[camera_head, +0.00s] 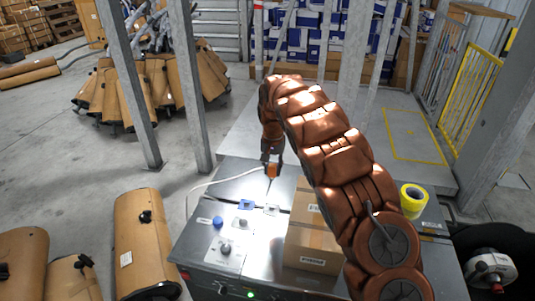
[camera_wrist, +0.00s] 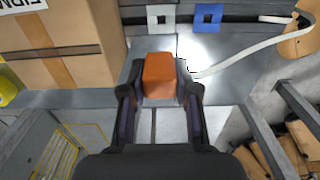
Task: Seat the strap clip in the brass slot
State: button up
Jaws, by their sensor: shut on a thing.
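An orange block, which appears to be the strap clip (camera_wrist: 159,75), sits between the fingers of my gripper (camera_wrist: 160,88) in the wrist view. My gripper is shut on it. The clip (camera_head: 272,171) also shows at the end of my arm in the head view, over the far part of the grey metal bench. A white strap (camera_wrist: 240,55) runs from beside the clip to the right. Two square frames lie on the bench, one pale (camera_wrist: 161,18) and one blue (camera_wrist: 208,15). Neither looks brass, and I cannot make out a brass slot.
A cardboard box (camera_head: 313,238) and yellow tape roll (camera_head: 413,200) stand on the bench (camera_head: 240,178), to the right. A blue knob (camera_head: 218,221) and dark knob (camera_head: 226,247) are on its front left. Grey posts (camera_head: 190,85) stand behind.

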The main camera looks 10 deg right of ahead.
jog(key=shift+w, duration=0.25)
jog(key=shift+d, duration=0.2)
jog(key=s+d, duration=0.7)
jog(key=d, duration=0.6)
jog(key=s+d, duration=0.6)
jog(key=d, duration=0.8)
jog(key=s+d+f+b, duration=0.2)
jog(key=d+f+b, duration=0.2)
jog(key=f, duration=0.8)
jog(key=shift+d, duration=0.1)
jog(key=shift+b, duration=0.3)
jog(key=shift+s+f+b, duration=0.1)
jog(key=shift+f+b, duration=0.75)
jog(key=shift+f, duration=1.55)
